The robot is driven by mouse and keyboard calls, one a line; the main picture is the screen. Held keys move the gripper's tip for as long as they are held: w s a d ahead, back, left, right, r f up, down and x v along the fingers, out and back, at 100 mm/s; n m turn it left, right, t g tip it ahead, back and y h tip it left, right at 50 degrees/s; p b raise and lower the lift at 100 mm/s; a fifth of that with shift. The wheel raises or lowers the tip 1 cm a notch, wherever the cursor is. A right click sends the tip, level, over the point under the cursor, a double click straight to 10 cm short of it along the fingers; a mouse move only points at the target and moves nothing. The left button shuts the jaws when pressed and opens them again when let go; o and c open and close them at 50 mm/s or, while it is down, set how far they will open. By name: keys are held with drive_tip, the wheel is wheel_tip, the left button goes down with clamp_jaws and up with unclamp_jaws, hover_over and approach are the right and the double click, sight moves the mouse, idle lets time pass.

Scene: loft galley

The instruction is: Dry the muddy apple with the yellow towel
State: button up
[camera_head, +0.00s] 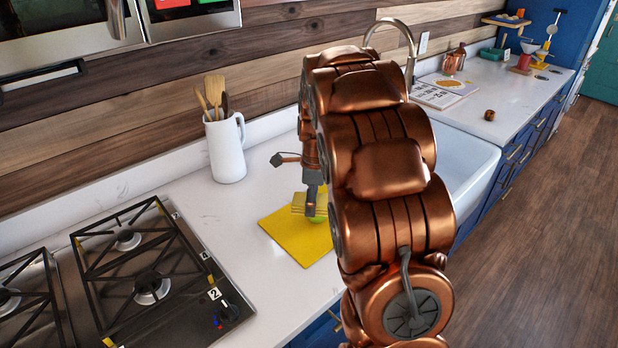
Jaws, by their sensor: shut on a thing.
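My gripper (314,206) is over the counter, left of my copper-coloured arm, and is shut on a small folded yellow cloth, which looks like the yellow towel (299,204). Just below the fingers a bit of green shows, which looks like the apple (317,220). Most of it is hidden by the gripper and towel, so I cannot tell how muddy it is or whether the towel touches it. A flat yellow mat (291,236) lies on the counter beneath them, its right part hidden by my arm.
A gas hob (150,290) is at the lower left. A white jug (225,150) with wooden utensils stands behind the mat. A white sink (466,165) is behind my arm to the right. An open book (436,94) and a small brown object (489,115) lie beyond it.

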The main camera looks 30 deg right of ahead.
drive_tip(key=shift+s+a, duration=0.15)
drive_tip(key=shift+a, duration=0.5)
wheel_tip(320, 180, up, 2)
drive_tip(key=shift+d+r, duration=0.1)
drive_tip(key=shift+r, duration=0.05)
drive_tip(key=shift+r+p, duration=1.05)
drive_tip(key=shift+r, duration=1.9)
